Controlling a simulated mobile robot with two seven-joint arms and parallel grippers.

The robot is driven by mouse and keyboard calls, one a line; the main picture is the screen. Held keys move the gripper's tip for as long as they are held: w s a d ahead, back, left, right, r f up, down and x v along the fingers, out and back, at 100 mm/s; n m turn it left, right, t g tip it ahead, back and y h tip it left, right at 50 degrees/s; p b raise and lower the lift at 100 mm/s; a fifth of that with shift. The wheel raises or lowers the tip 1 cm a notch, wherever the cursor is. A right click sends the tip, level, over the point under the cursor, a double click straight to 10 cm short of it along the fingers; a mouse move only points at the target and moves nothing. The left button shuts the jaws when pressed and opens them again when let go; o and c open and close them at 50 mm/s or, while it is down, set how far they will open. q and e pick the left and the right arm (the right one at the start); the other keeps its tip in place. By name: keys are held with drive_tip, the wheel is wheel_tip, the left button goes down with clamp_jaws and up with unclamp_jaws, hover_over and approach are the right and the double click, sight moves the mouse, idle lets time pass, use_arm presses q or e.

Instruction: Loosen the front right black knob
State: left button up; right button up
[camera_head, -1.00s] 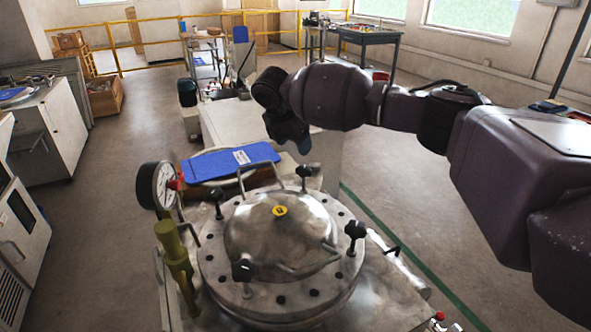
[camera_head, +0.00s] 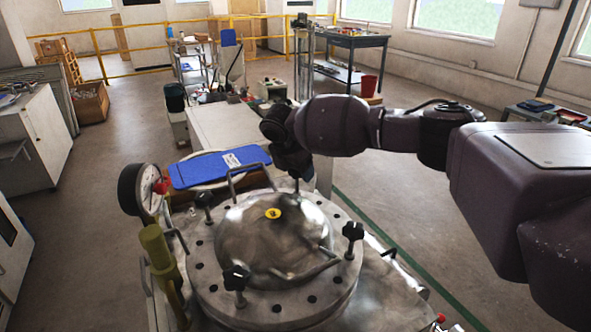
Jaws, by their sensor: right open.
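A round steel lid (camera_head: 272,240) with a domed middle sits on the vessel, with black knobs around its rim. The front right black knob (camera_head: 353,231) stands upright on the right of the rim, with nothing touching it. Another black knob (camera_head: 236,278) is at the front left, and one (camera_head: 204,200) at the back left. My right gripper (camera_head: 295,170) is open at the back right of the lid. It hides the top of the back right knob, whose stem (camera_head: 296,187) shows below it. I cannot tell whether they touch. My left gripper is out of view.
A pressure gauge (camera_head: 130,189) and an olive valve cylinder (camera_head: 160,250) stand left of the lid. A blue clipboard (camera_head: 220,166) lies behind it. Curved metal handles (camera_head: 308,266) rise from the dome. Open floor (camera_head: 455,240) lies to the right.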

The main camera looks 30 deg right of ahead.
drive_tip(key=c, duration=0.9)
